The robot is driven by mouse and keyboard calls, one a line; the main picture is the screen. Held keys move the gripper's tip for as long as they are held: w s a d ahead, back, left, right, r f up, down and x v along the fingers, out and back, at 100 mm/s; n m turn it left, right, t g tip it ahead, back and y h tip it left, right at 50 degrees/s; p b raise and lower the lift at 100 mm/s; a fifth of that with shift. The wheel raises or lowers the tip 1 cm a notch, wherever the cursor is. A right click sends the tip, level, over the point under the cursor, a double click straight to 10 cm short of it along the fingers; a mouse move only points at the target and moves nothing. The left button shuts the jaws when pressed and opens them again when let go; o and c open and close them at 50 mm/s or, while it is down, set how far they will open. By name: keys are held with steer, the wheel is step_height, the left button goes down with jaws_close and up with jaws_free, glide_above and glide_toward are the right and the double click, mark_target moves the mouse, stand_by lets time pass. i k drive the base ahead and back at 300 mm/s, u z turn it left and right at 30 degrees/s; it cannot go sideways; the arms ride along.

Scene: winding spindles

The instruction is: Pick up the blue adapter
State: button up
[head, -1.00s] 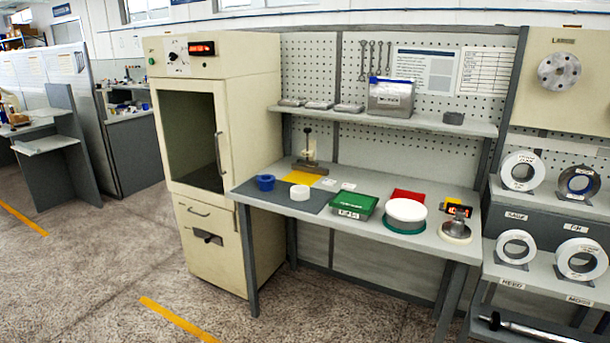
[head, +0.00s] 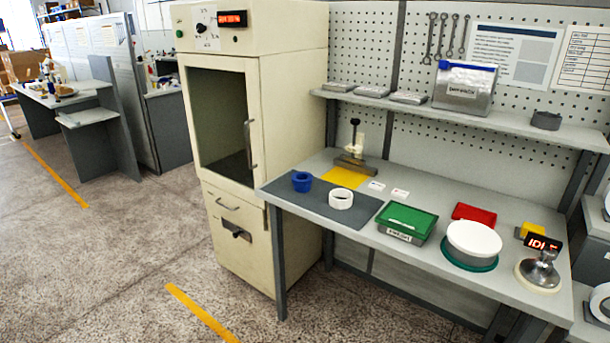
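The blue adapter (head: 302,181) is a short blue ring standing on the dark grey mat (head: 284,199) at the left end of the workbench. A white ring (head: 341,199) stands on the same mat, just right of it and apart from it. My gripper is not in the head view, so its state does not show. Nothing covers the blue adapter.
Right of the mat are a green box (head: 407,223), a white round lid (head: 474,239), a red box (head: 475,214) and a device reading IDLE (head: 541,266). A clamp stand (head: 355,155) is behind. The cream cabinet (head: 255,130) adjoins the bench's left side. Open floor lies in front.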

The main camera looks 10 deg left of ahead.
mark_target(301, 181)
steer(key=i, duration=1.1)
steer(key=u, duration=0.2)
steer(key=k, duration=0.25)
steer(key=u, duration=2.55)
steer(key=i, duration=0.1)
steer(key=u, duration=0.45)
